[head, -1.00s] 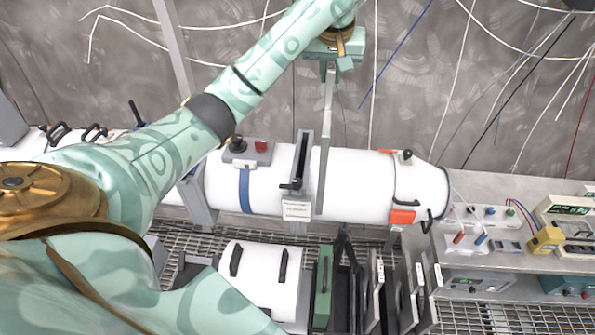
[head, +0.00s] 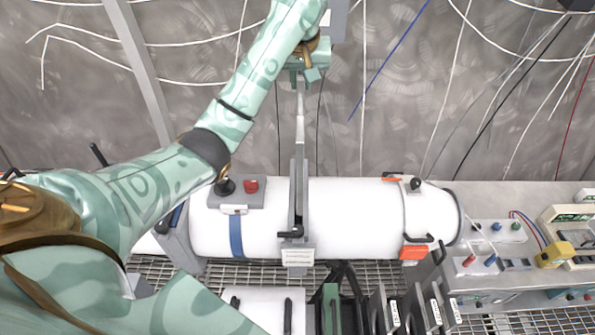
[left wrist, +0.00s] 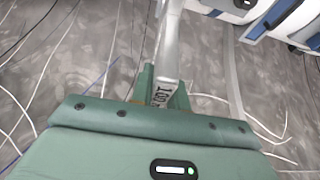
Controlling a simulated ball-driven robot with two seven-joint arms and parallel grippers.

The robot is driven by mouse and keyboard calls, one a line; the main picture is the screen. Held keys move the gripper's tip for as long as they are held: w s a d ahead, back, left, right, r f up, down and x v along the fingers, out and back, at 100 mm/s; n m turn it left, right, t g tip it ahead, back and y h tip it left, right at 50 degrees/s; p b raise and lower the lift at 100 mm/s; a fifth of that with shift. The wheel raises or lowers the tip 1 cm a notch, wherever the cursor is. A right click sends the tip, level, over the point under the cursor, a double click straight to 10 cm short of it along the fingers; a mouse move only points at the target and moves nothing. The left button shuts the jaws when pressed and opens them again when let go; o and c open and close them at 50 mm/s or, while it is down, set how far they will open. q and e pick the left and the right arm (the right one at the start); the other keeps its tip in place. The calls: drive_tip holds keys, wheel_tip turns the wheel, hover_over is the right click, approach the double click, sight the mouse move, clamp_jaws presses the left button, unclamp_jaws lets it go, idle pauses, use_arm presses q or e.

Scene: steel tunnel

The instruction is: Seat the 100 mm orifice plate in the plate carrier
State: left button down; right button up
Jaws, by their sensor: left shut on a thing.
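My left gripper (head: 303,76) is shut on the upper end of the 100 mm orifice plate (head: 300,118), a thin grey upright piece. Its "100" marking shows at the jaws in the left wrist view (left wrist: 160,96). The plate hangs down edge-on, in line with the plate carrier (head: 298,205), a grey upright frame with a black handle across the white pipe. The plate's lower end meets or overlaps the carrier's top in the head view; I cannot tell how deep it sits. My right gripper is not in view.
The white pipe (head: 350,215) runs across the bench, with a red-button box (head: 252,187) left of the carrier. Below stands a rack with several labelled plates (head: 436,312) and a green one (head: 330,308). Instruments and leads (head: 490,260) lie at right. Cables hang along the wall.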

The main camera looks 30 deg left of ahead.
use_arm(q)
drive_tip(key=shift+s+a+f, duration=0.1)
drive_tip(key=shift+f, duration=13.45)
drive_tip(key=c, duration=1.4)
unclamp_jaws()
drive_tip(key=shift+s, duration=0.1)
drive_tip(key=shift+o, duration=0.2)
drive_tip(key=shift+r, duration=0.25)
drive_tip(key=v, duration=1.2)
drive_tip(key=shift+r, duration=0.35)
